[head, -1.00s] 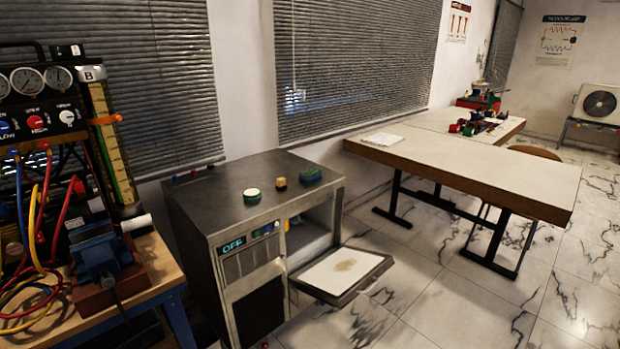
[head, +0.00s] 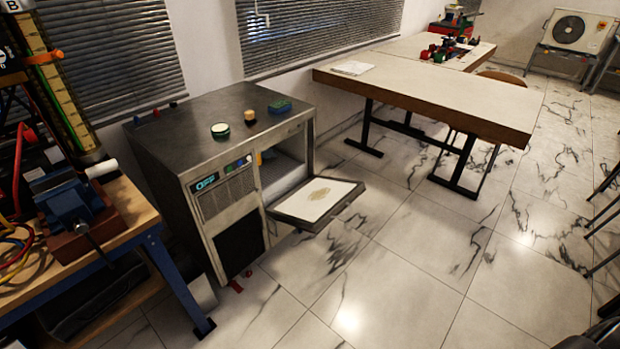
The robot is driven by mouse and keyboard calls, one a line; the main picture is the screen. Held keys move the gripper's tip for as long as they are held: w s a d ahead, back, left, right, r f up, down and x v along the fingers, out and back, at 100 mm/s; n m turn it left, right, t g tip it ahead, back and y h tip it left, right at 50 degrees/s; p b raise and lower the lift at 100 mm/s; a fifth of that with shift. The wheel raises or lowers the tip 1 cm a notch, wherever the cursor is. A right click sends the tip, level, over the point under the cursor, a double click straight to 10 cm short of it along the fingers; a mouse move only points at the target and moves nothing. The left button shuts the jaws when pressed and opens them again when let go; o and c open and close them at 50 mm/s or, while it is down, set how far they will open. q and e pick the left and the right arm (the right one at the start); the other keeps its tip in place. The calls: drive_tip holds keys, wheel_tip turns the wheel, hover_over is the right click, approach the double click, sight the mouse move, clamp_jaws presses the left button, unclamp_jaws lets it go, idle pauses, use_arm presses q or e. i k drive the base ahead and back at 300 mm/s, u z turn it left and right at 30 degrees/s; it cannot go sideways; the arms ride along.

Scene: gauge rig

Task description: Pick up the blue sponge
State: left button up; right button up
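Neither of my grippers is in view.
The cabinet's door (head: 318,203) is folded down, sticking out over the floor. A workbench (head: 130,215) with a blue vise (head: 70,197) stands at left. A long table (head: 430,95) stands behind at right. The marbled floor (head: 400,285) in front is clear.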

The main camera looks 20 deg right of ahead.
sight(278, 107)
drive_tip(key=k, duration=0.65)
drive_tip(key=z, duration=0.5)
drive_tip(key=i, duration=0.85)
drive_tip(key=z, duration=0.35)
drive_tip(key=i, duration=0.9)
drive_tip(key=u, duration=0.25)
